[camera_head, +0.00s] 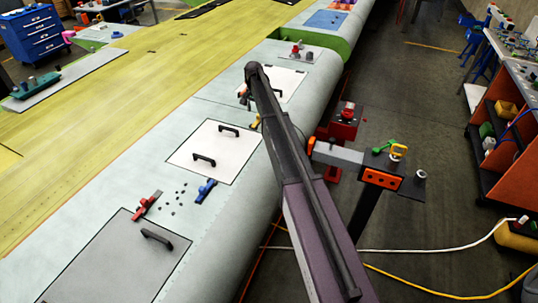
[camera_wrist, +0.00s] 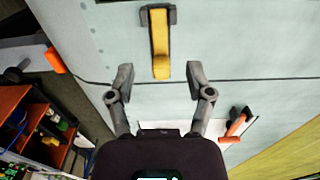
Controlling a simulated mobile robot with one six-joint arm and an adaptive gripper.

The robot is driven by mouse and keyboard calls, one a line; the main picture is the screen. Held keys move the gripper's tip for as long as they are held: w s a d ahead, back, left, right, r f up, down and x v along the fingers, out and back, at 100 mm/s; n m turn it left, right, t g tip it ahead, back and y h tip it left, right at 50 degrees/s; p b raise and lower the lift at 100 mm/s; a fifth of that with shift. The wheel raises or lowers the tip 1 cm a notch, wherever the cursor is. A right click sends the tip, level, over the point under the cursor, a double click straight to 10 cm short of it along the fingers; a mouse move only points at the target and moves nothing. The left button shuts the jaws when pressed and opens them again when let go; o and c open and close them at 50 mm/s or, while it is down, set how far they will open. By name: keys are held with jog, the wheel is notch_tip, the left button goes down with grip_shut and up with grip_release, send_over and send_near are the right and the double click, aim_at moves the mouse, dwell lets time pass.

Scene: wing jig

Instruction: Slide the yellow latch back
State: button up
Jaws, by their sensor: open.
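The yellow latch (camera_wrist: 160,45) shows in the wrist view at the top middle, a yellow bar on a dark grey bracket (camera_wrist: 158,14) on the pale wing skin. A small part of the yellow latch (camera_head: 256,121) shows in the head view just left of my arm, which hides the rest. My gripper (camera_wrist: 160,76) is open and empty in the wrist view. Its two fingers are spread to the left and right of the latch's lower end, and I see no contact. In the head view my gripper cannot be made out behind my arm.
An orange-red handle (camera_wrist: 236,124) lies right of my gripper beside a white panel. A panel with black handles (camera_head: 212,150), a blue clamp (camera_head: 205,191) and a red clamp (camera_head: 147,204) are on the wing. A stand with an orange block (camera_head: 381,179) is right of my arm.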

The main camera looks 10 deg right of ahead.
aim_at(256, 123)
jog(key=shift+r+p, duration=4.15)
jog(key=shift+r, duration=0.35)
jog(key=s+f+n+b, duration=0.1)
jog(key=s+f+b, duration=0.3)
jog(key=s, duration=0.5)
jog(key=s+f+n+b, duration=0.2)
jog(key=s+f+b, duration=0.2)
jog(key=s, duration=0.6)
jog(key=s+f+n+b, duration=0.1)
jog(key=s+f+b, duration=0.3)
jog(key=s, duration=0.5)
jog(key=shift+s, duration=0.15)
jog(key=s+f+n+b, duration=0.1)
jog(key=s+f+b, duration=0.2)
jog(key=s, duration=0.5)
jog(key=s+f+n+b, duration=0.2)
jog(key=s+f+b, duration=0.2)
jog(key=s, duration=0.5)
jog(key=shift+s+f, duration=0.15)
